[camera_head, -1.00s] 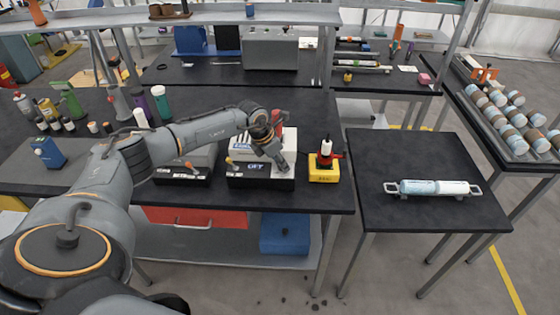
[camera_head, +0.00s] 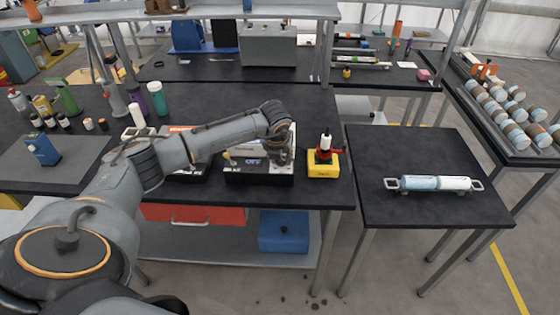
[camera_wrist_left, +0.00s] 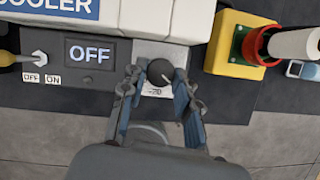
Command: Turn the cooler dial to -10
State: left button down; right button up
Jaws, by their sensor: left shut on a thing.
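The cooler (camera_head: 232,164) is a white and black box at the front edge of the bench in the head view. In the left wrist view the cooler (camera_wrist_left: 90,110) has a display (camera_wrist_left: 90,52) reading OFF, and a toggle switch (camera_wrist_left: 38,57) beside OFF and ON labels. Its round dark dial (camera_wrist_left: 160,72) sits right of the display, with a label that looks like -20 below it. My left gripper (camera_wrist_left: 160,84) has its fingers on both sides of the dial and is shut on it. In the head view my left gripper (camera_head: 280,158) hides the dial. My right gripper is not in view.
A yellow box (camera_head: 323,170) with a red and white item stands just right of the cooler. A side table (camera_head: 430,150) at right holds a handled tube (camera_head: 432,184). Bottles stand at the back left of the bench.

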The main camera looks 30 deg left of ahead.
pick_arm(q)
jog(key=shift+w+n+y+b, duration=0.1)
jog(key=shift+n+y+b, duration=0.2)
jog(key=shift+n+b, duration=0.35)
jog(key=shift+n, duration=0.35)
jog(key=c, duration=1.3)
grip_release()
jog(key=shift+o, duration=0.2)
jog(key=shift+r, duration=0.1)
jog(key=v, duration=1.2)
jog(key=shift+w+d, duration=0.1)
